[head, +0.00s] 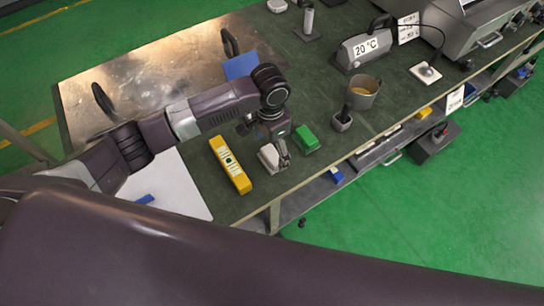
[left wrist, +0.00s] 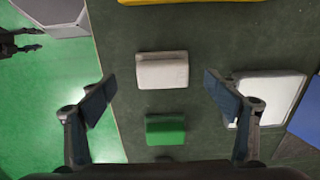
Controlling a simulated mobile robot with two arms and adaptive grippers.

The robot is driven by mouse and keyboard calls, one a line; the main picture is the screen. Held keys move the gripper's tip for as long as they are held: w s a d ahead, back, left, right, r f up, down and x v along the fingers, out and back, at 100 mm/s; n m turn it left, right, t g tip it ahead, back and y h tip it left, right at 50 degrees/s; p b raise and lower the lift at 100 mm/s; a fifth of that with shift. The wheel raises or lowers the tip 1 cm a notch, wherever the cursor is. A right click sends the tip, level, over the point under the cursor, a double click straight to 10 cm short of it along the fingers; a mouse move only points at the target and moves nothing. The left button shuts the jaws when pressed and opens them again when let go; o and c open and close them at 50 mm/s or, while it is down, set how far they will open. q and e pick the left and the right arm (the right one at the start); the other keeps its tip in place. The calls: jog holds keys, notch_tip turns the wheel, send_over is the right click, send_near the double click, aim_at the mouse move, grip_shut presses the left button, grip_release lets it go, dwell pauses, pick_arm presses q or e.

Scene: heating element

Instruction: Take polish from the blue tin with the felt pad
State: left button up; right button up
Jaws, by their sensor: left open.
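A pale white-grey block (head: 268,157), perhaps the felt pad, lies near the table's front edge. It also shows in the left wrist view (left wrist: 162,70). My left gripper (head: 278,150) is above it. In the left wrist view its fingers (left wrist: 160,95) are spread wide, with the pale block ahead between them and nothing held. I cannot make out a blue tin for sure. A flat blue thing (head: 240,66) lies farther back, partly behind my left arm. A dark two-pronged shape (left wrist: 18,42), perhaps my right gripper, shows over the floor.
A green block (head: 306,140) lies right of the pale block, and a yellow level (head: 230,165) lies left. A white-topped square piece (left wrist: 270,98) is beyond my right-hand finger in the wrist view. A metal cup (head: 362,92) stands farther right. Green floor lies past the edge.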

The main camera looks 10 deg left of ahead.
aim_at(272, 154)
pick_arm(q)
jog(key=f, duration=0.5)
jog(key=shift+w+d+f, duration=0.15)
jog(key=shift+w, duration=0.2)
jog(key=c, duration=1.3)
jog(key=shift+o, duration=0.2)
notch_tip(272, 154, up, 20)
jog(key=shift+p, duration=0.45)
